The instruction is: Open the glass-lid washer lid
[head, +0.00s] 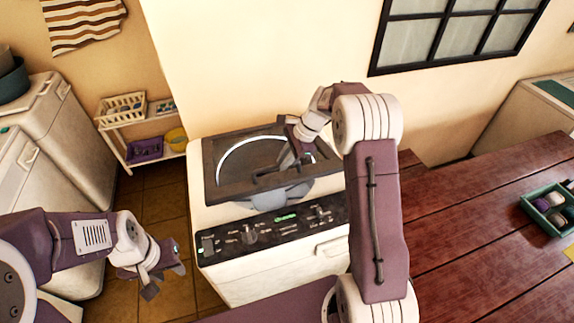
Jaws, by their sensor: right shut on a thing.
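The glass-lid washer (262,263) is a white top-loader with a dark control panel, standing in the middle of the head view. Its lid (225,185) has a dark frame around a see-through pane with a pale ring showing. The lid looks down or nearly down; I cannot tell if it is slightly raised. My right gripper (284,168) reaches over the lid from the right and is shut on it near its front middle; its own wrist partly hides the grip. My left gripper (165,280) is open and empty, left of the washer and apart from it.
A red-brown wooden table (480,215) fills the right side, with a green tray (528,206) of small things. White machines (75,140) stand at the left. A white shelf (118,138) with baskets stands behind. Tiled floor (160,208) is free left of the washer.

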